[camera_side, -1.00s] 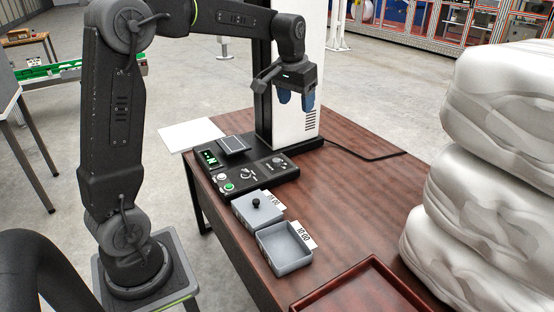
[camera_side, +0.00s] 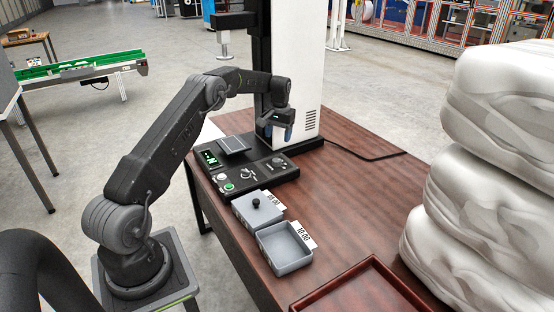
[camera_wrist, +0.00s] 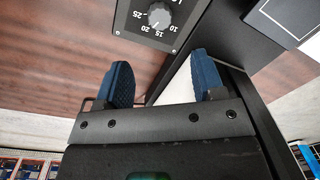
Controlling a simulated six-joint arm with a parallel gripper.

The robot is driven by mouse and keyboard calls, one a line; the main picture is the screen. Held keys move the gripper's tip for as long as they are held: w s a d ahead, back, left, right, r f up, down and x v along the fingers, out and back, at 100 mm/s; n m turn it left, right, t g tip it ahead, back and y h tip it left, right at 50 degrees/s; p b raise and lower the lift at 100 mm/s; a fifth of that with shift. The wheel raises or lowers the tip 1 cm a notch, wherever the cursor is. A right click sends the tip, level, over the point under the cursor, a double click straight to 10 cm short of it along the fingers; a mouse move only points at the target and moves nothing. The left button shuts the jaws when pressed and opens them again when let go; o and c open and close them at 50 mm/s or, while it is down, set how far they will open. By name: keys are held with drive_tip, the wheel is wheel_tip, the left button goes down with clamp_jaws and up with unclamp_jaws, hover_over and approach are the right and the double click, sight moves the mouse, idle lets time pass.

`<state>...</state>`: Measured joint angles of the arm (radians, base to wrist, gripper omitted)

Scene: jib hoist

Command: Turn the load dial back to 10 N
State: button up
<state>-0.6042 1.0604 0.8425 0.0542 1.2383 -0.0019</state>
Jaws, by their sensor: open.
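The load dial (camera_wrist: 159,15) is a round grey knob at the top of the wrist view, with marks 10, 15, 20 and 25 around it. In the side view the dial (camera_side: 278,162) sits at the right end of the black control panel (camera_side: 262,178). My gripper (camera_side: 278,134) is open and empty, above and behind the dial, close to the white column. In the wrist view my gripper (camera_wrist: 161,68) shows two blue fingers spread apart, with the dial beyond their tips.
The panel also carries a lit green display (camera_side: 209,158), a green button (camera_side: 229,187) and another knob (camera_side: 247,173). The white column (camera_side: 297,75) stands right behind. A black cable (camera_side: 365,156) crosses the table.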

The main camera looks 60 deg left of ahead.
sight(277, 160)
drive_tip(key=f, duration=1)
drive_tip(key=shift+s+a+f, duration=0.15)
drive_tip(key=shift+a+f, duration=0.1)
drive_tip(key=shift+f, duration=0.1)
drive_tip(key=shift+c, duration=0.4)
drive_tip(key=c, duration=0.9)
drive_tip(key=shift+o, duration=0.2)
